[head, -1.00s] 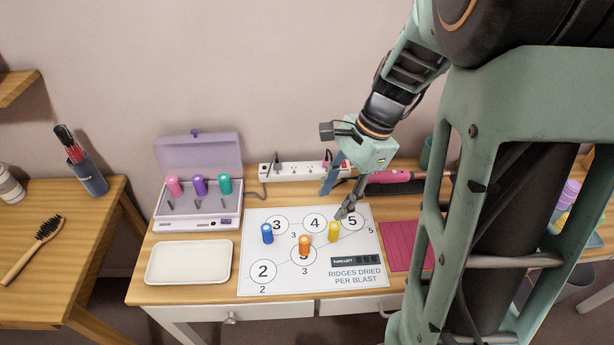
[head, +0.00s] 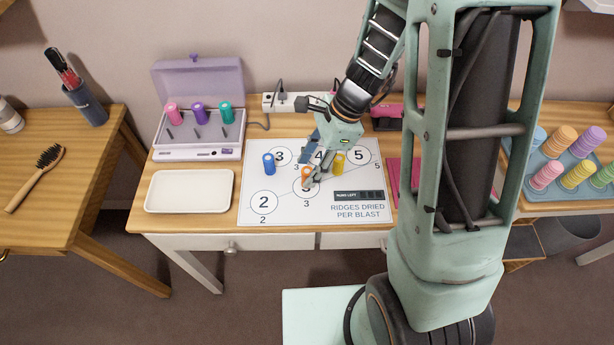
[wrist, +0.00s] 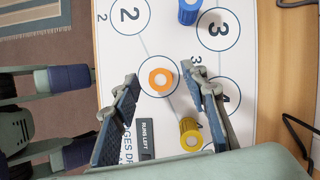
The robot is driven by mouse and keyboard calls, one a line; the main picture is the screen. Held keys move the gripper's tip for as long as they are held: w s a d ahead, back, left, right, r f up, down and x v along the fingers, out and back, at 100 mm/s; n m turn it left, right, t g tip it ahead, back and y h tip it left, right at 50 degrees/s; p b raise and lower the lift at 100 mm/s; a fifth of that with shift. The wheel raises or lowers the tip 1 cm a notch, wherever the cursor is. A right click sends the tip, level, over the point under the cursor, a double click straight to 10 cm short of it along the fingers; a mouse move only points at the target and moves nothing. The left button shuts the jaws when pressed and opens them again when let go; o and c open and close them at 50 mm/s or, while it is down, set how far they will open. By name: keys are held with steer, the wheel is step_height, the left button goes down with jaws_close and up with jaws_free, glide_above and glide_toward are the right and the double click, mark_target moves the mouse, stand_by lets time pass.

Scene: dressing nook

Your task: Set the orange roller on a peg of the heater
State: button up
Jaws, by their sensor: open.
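The orange roller (head: 306,174) stands upright on a circle of the numbered sheet; in the wrist view it (wrist: 161,80) shows from above, between and just beyond my open fingers. My gripper (head: 312,170) is open above the sheet, close to the orange roller, and partly hides it; it also shows in the wrist view (wrist: 160,95). The heater (head: 200,152) is the lidded box at the back left. Pink (head: 173,113), purple (head: 199,113) and teal (head: 226,112) rollers stand in its back row. Its front row shows bare dark pegs (head: 197,132).
A blue roller (head: 269,163) and a yellow roller (head: 339,162) stand on the sheet (head: 290,215), either side of the orange one. A white tray (head: 189,191) lies in front of the heater. A power strip (head: 285,103) is behind. A rack of stacked rollers (head: 570,170) is far right.

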steer(key=shift+x, duration=0.9)
steer(key=shift+c, duration=0.5)
steer(key=shift+d, duration=0.1)
steer(key=c, duration=1)
steer(key=shift+r, duration=0.15)
